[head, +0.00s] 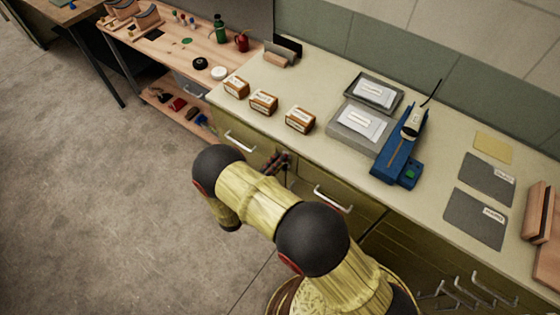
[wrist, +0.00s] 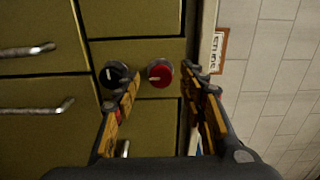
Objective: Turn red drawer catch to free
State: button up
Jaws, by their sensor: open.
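The red drawer catch (wrist: 160,73) is a round red knob with a pale pointer mark that looks roughly level in the wrist view. It sits on the olive drawer front. My gripper (wrist: 162,77) is open in the wrist view, with one finger to the left of the red catch and one to the right. The catch shows between the fingertips, and I cannot tell whether either finger touches it. In the head view the catch cannot be made out, and my arm covers part of the drawer fronts.
A black knob (wrist: 112,76) with an upright pale mark is left of the red catch, close to my left finger. Metal drawer handles (wrist: 40,107) stick out further left. The worktop (head: 330,150) above holds small boxes, trays and a blue tool (head: 398,158).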

jog(key=v, duration=0.9)
jog(key=shift+s+a, duration=0.25)
jog(key=shift+s, duration=0.05)
